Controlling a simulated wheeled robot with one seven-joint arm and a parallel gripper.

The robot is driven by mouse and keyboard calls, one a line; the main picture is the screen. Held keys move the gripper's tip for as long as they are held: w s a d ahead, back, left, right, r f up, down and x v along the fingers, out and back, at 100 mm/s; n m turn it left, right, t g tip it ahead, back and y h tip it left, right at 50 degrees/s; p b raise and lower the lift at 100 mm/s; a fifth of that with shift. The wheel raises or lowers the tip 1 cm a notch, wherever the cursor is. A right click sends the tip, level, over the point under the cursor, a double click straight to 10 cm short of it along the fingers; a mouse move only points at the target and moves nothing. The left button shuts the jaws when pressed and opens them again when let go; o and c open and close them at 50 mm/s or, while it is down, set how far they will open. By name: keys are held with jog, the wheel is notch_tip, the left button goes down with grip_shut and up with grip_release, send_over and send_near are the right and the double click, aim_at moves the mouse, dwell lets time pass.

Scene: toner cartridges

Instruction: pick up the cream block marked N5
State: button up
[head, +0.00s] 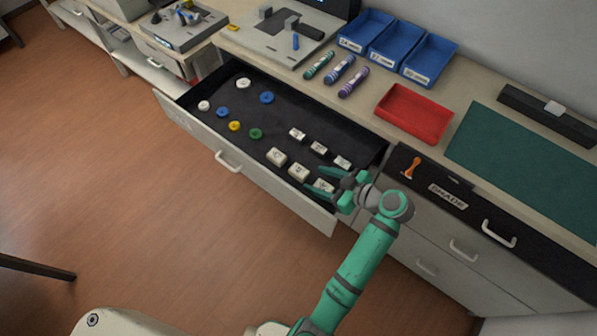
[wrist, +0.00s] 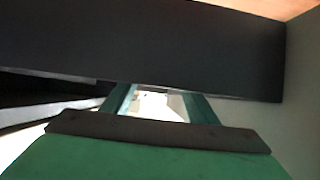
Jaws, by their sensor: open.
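Several cream blocks lie in two rows in the open drawer. The front row has a left block (head: 276,157), a middle block (head: 298,172) and a right block (head: 321,185). The back row has a left block (head: 298,134), a middle block (head: 319,148) and a right block (head: 343,163). Their marks are too small to read, so I cannot tell which is N5. My gripper (head: 318,184) is open, its green fingers around or just above the front right block. In the wrist view a bright pale surface (wrist: 158,104) shows between the fingers; contact is unclear.
The drawer (head: 215,105) also holds several round white, blue, yellow and green pieces at the left. Its front wall (head: 250,178) is close to my gripper. The counter above bears blue trays (head: 428,60), a red tray (head: 415,113) and a green mat (head: 520,155).

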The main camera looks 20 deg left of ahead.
aim_at(302, 172)
jog(key=shift+r+x, duration=0.15)
jog(key=shift+x, duration=1.6)
jog(key=shift+r+x, duration=0.15)
jog(key=shift+x, duration=1.55)
jog(key=shift+w+a, duration=0.15)
jog(key=c, duration=1.1)
